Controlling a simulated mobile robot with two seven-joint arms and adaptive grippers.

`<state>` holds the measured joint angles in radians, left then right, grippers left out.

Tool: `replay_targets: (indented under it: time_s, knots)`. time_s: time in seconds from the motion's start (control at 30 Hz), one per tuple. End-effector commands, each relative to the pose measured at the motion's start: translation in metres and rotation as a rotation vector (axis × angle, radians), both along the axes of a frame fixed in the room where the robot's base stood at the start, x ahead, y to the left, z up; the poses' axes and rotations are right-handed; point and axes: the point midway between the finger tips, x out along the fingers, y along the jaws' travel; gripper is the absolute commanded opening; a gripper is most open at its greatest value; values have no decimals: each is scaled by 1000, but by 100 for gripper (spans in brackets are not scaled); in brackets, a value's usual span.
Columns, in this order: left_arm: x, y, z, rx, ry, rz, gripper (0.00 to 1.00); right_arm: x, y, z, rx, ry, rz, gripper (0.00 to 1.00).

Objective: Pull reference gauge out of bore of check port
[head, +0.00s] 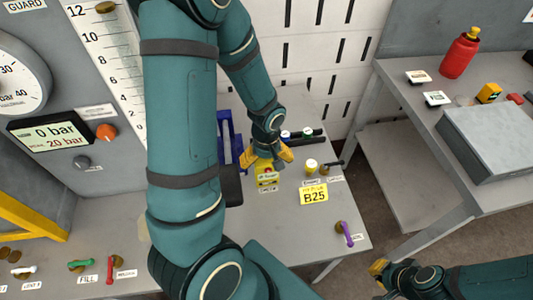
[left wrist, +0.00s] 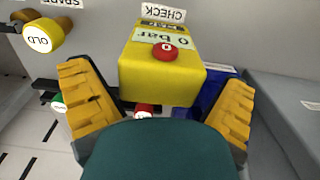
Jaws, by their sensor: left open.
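The reference gauge is a small yellow block with a red button and a "0 bar" display; it shows in the left wrist view (left wrist: 160,78) and on the grey bench in the head view (head: 267,180). The check port is marked by a white CHECK label (left wrist: 163,13) beside the gauge; its bore is hidden. My left gripper (head: 266,157) is open around the gauge, one yellow finger on each side, with visible gaps in the left wrist view. My right gripper (head: 379,268) is at the lower right, off the bench and away from the gauge; its jaw opening is unclear.
A yellow cylinder (head: 311,165), labelled OLD in the left wrist view (left wrist: 40,38), stands right of the gauge. A blue holder (head: 229,138) is behind left. A side table holds a red bottle (head: 459,56).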

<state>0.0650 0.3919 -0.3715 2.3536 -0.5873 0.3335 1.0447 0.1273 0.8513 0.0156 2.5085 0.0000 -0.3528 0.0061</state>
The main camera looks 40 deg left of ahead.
Motion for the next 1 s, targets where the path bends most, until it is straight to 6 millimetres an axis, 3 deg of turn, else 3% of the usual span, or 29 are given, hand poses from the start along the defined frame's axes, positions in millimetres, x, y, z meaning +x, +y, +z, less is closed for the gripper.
replay_targets:
  time_s: [0.13, 0.47, 0.6, 0.67, 0.87, 0.9, 1.0]
  knots:
    - [0, 0, -10, 0, 0, 0, 100, -1, 0, -3, 0, 2, 2, 0]
    - [0, 0, -12, -1, -1, 0, 100, -1, 0, -3, 0, 2, 2, 0]
    - [0, 0, -12, -1, -1, 0, 51, -1, 0, -3, 0, 2, 2, 0]
    - [0, 0, -12, -1, -1, 0, 35, -1, 0, -3, 0, 2, 2, 0]
    - [0, 0, -11, -1, -1, 0, 31, -1, 0, -3, 0, 2, 2, 0]
    - [0, 0, -11, -1, -1, 0, 63, -1, 0, -3, 0, 2, 2, 0]
    - [0, 0, -11, -1, -1, 0, 33, -1, 0, -3, 0, 2, 2, 0]
